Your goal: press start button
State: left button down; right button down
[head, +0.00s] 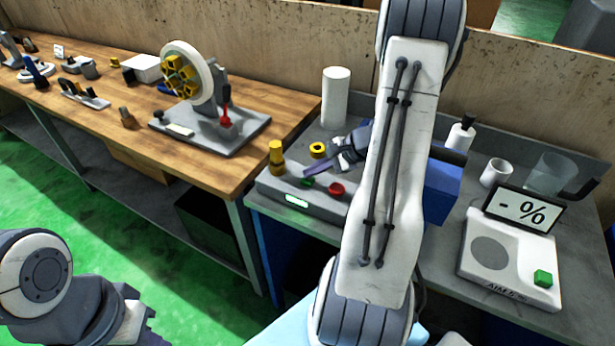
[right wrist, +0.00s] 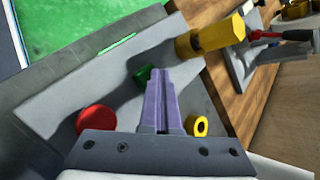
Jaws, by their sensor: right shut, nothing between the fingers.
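The grey control box (head: 265,187) stands on the grey bench and also fills the middle of the right wrist view (right wrist: 75,100). On its top are a green button (head: 307,183) and a red button (head: 337,190). In the right wrist view the green button (right wrist: 141,76) is partly hidden by my fingertips, and the red button (right wrist: 96,120) is to the left. My right gripper (head: 308,172) is shut and empty, its purple fingers (right wrist: 161,74) right at the green button. I cannot tell whether they touch it. My left gripper is out of view; only left arm links show.
A yellow knob (head: 276,157) and a yellow ring (head: 318,150) are close to the fingers. A white cylinder (head: 335,98) stands behind. The wooden bench (head: 190,160) is at left.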

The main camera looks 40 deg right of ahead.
aim_at(312, 178)
jog(key=shift+r+p, duration=0.7)
jog(key=shift+r, duration=0.25)
jog(key=shift+r, duration=0.1)
notch_tip(312, 178, up, 5)
jog(key=p, duration=0.3)
jog(key=shift+p, duration=0.4)
